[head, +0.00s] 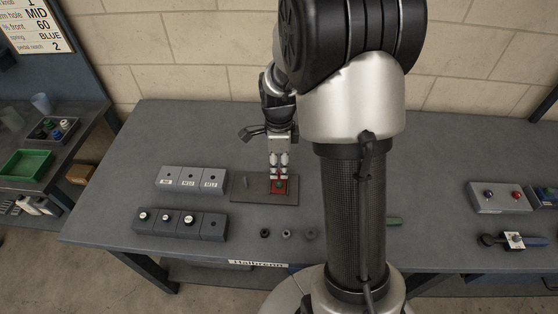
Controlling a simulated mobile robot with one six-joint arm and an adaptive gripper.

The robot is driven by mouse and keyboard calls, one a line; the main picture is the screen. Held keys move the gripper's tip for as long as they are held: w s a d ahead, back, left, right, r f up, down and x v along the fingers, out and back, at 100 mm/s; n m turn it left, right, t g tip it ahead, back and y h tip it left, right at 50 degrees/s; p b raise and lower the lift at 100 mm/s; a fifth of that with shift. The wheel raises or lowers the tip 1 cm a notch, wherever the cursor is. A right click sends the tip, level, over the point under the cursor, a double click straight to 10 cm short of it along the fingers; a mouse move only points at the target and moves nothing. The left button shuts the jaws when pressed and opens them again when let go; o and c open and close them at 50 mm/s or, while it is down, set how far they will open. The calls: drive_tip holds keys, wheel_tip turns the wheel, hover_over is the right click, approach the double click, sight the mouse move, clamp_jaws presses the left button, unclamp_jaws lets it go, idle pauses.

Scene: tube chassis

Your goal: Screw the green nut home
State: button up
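My gripper (278,178) points down over a small red piece (291,188) on a dark flat plate (250,196) at the middle of the bench. Its two fingers come down close to the red piece. A small dark spot shows between the fingertips, too small to identify. I cannot tell whether the fingers hold anything. I cannot make out a green nut. Several small dark round pieces, one of them here (264,233), lie in a row near the bench's front edge; no green shows on them.
Two grey blocks stand left of the plate: a labelled one (190,171) and one with knobs (190,216). A green-handled item (394,222) lies partly behind my arm. A grey box (497,190) is far right. A green tray (27,163) sits on the left side table.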

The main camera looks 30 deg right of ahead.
sight(279, 183)
drive_tip(key=shift+f+m, duration=0.3)
drive_tip(key=shift+m, duration=0.1)
wheel_tip(279, 183, down, 7)
drive_tip(key=b, duration=0.5)
drive_tip(key=shift+r, duration=0.2)
drive_tip(key=shift+f, duration=0.1)
drive_tip(key=n, duration=0.4)
drive_tip(key=shift+p, duration=0.35)
drive_tip(key=n, duration=0.3)
drive_tip(key=n+p, duration=0.1)
drive_tip(key=n, duration=1.1)
drive_tip(key=shift+p, duration=0.4)
drive_tip(key=n, duration=0.5)
